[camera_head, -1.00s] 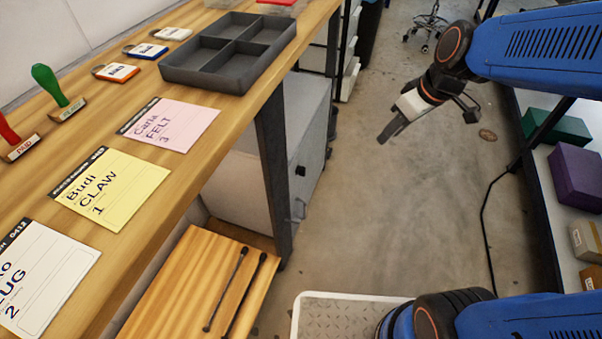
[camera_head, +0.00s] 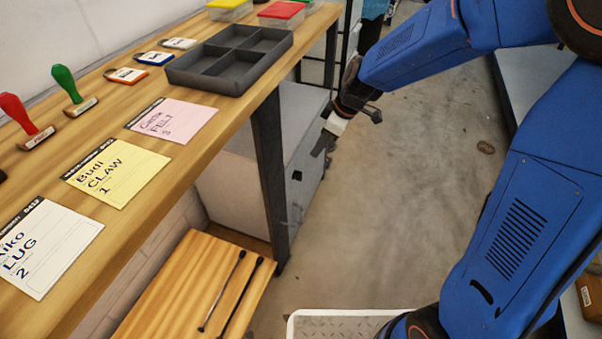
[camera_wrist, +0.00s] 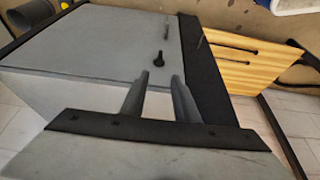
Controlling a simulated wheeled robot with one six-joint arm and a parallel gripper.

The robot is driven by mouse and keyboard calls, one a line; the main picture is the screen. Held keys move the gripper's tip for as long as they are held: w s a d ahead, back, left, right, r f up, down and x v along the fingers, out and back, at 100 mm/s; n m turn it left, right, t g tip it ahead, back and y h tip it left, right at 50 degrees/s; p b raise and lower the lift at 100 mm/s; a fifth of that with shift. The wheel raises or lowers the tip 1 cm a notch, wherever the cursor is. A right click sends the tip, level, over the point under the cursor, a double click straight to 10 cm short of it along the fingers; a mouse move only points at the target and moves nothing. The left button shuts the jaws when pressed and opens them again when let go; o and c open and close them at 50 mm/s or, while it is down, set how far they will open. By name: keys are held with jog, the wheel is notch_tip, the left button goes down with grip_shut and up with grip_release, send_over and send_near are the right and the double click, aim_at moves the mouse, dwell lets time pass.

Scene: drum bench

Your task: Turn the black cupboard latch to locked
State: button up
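The black latch (camera_wrist: 158,58) is a small dark knob with a short lever on the grey cupboard door (camera_wrist: 100,50). In the head view the latch (camera_head: 297,175) is a small dark spot on the cupboard's right-hand face (camera_head: 308,150). I cannot tell its exact setting. My gripper (camera_wrist: 160,77) is open and empty, its two grey fingers pointing toward the door with the latch just beyond the tips. It appears apart from the latch. In the head view my gripper (camera_head: 320,150) is beside the cupboard, above and right of the latch.
The wooden workbench (camera_head: 195,150) with a dark divided tray (camera_head: 185,75) stands over the cupboard, its dark leg (camera_head: 268,170) beside the door.

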aim_at(298, 175)
jog(key=x, duration=1.5)
jog(key=shift+f, duration=0.3)
jog(key=c, duration=0.7)
